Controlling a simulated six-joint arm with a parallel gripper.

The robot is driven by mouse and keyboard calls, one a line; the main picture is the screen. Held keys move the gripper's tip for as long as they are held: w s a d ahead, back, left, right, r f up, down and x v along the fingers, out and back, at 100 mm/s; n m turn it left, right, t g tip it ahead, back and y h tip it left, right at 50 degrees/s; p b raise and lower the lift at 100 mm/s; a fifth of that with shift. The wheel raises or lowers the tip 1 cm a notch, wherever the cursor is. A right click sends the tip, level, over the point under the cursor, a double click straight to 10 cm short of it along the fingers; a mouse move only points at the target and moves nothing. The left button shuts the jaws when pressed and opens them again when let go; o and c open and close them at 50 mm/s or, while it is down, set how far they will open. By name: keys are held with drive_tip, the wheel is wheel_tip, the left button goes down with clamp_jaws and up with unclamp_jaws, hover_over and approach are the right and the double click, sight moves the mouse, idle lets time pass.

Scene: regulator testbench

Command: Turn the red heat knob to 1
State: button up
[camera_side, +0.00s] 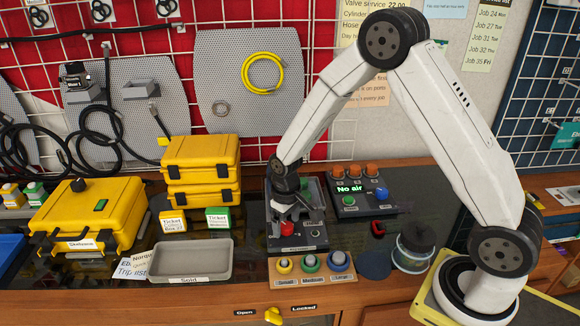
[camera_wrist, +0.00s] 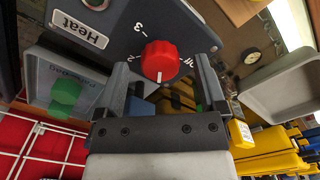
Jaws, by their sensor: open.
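The red heat knob (camera_wrist: 159,58) sits on a dark panel (camera_wrist: 110,42) with a white "Heat" label. In the wrist view its white pointer mark faces down the picture, between the 2 at lower left and a hard-to-read mark at right. A 3 shows at upper left. My gripper (camera_wrist: 162,68) is open, with one finger on each side of the knob and visible gaps between. In the side view the red knob (camera_side: 287,230) is just below my gripper (camera_side: 288,212), which partly hides the panel. I cannot tell how deep the fingertips reach.
A control box (camera_side: 352,188) reading "No air" stands behind.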

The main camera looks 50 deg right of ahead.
sight(287, 225)
drive_tip(key=shift+r, duration=3.7)
drive_tip(key=s+a+r+t, duration=0.1)
drive_tip(key=s+r+t, duration=0.1)
drive_tip(key=s, duration=1.1)
drive_tip(key=shift+s+r+t, duration=0.3)
drive_tip(key=shift+s+r, duration=0.05)
drive_tip(key=shift+r, duration=0.05)
